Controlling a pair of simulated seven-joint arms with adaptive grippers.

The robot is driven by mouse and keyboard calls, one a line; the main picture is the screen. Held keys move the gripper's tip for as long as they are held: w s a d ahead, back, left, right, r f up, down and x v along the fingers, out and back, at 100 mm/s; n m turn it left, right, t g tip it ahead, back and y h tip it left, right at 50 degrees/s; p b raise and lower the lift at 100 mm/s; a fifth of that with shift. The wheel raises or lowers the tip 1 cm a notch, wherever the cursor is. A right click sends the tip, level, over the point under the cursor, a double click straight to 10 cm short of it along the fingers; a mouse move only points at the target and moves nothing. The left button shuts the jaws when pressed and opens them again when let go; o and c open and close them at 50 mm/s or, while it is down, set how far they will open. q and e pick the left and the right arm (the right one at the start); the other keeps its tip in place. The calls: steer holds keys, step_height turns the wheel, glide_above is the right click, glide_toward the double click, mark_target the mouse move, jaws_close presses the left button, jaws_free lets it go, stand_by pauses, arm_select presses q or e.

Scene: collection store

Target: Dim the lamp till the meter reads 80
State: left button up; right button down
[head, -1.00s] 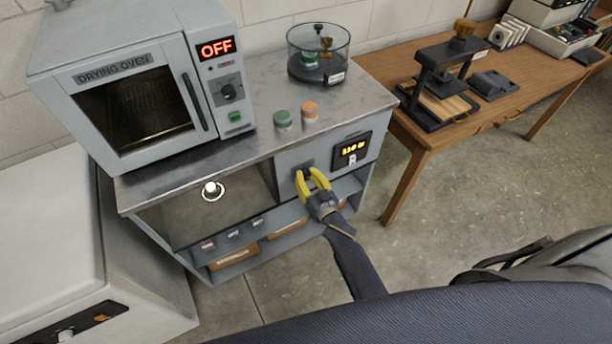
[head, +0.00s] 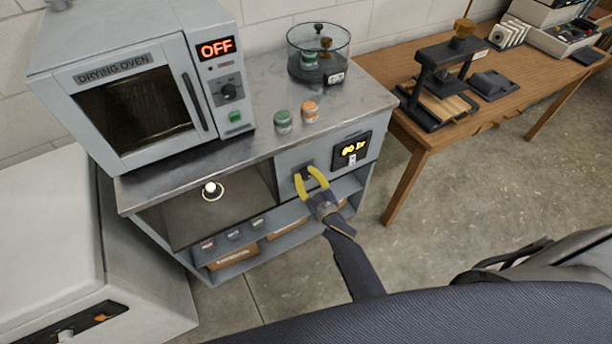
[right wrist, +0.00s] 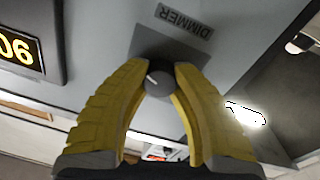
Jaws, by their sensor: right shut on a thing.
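The round dimmer knob (right wrist: 156,82) sits under the label DIMMER, upside down in the right wrist view, with a pale pointer line on its face. My right gripper (head: 308,177) has its yellow fingers closed on the knob's sides; it also shows in the right wrist view (right wrist: 160,70). The meter (head: 351,150), right of the knob on the cabinet front, seems to read 90 lx; its inverted digits (right wrist: 16,53) fit 90. The lamp (head: 211,189) glows in the cabinet's open bay at left. My left gripper is not in view.
A drying oven (head: 150,85) showing OFF stands on the metal-topped cabinet (head: 262,108). Green (head: 283,121) and orange-lidded (head: 309,112) jars and a glass vessel (head: 318,55) stand beside it. A wooden table (head: 420,135) with a press is at right.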

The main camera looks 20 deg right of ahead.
steer(key=shift+w+a+r, duration=0.1)
steer(key=shift+w+r, duration=0.05)
steer(key=shift+r, duration=0.15)
steer(key=c, duration=1.5)
jaws_free()
steer(key=o, duration=0.6)
steer(key=shift+f, duration=0.2)
steer(key=shift+c, duration=0.2)
steer(key=shift+s, duration=0.25)
steer(key=shift+s+f, duration=0.1)
steer(key=shift+s, duration=0.2)
steer(key=s+d, duration=0.2)
steer(key=s, duration=0.9)
steer(key=shift+f, duration=0.1)
